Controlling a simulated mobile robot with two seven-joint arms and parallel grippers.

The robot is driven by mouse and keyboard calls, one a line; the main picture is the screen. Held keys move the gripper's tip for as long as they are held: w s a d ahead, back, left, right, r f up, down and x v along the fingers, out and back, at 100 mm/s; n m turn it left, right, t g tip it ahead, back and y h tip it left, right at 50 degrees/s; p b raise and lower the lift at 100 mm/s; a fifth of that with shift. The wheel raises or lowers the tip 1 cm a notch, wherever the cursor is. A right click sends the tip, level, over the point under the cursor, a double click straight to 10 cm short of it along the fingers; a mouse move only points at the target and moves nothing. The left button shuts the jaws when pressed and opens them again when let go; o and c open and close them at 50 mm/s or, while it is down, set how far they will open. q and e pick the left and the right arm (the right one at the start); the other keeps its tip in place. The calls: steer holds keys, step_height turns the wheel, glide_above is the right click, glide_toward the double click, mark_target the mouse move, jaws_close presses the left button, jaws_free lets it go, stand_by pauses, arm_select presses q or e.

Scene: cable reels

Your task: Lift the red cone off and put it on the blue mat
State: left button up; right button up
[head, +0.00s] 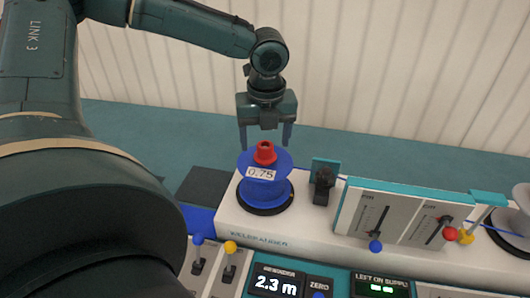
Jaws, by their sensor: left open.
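The red cone (264,153) sits upright on top of a blue reel (264,189) labelled 0.75. My left gripper (266,138) is open and points down over the reel, with one finger to each side above the cone. I cannot tell whether the fingers reach the cone's depth. A flat blue surface (201,219), possibly the blue mat, shows left of the reel's white base, partly hidden by my arm. My right gripper is not in view.
The white machine (330,235) has a black clamp-like part (323,182) beside the reel and a sloped slider panel (400,217). Another reel (511,226) is at the right edge. A dark flat block (209,186) lies left of the blue reel. Levers stand in front.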

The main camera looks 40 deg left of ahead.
arm_select(q)
steer(key=shift+w+a+f, duration=0.1)
steer(key=shift+f, duration=0.6)
steer(key=shift+w+a+f, duration=0.1)
steer(key=shift+f, duration=0.55)
steer(key=shift+c, duration=0.5)
steer(key=c, duration=1)
steer(key=shift+o, duration=0.2)
steer(key=shift+r, duration=0.1)
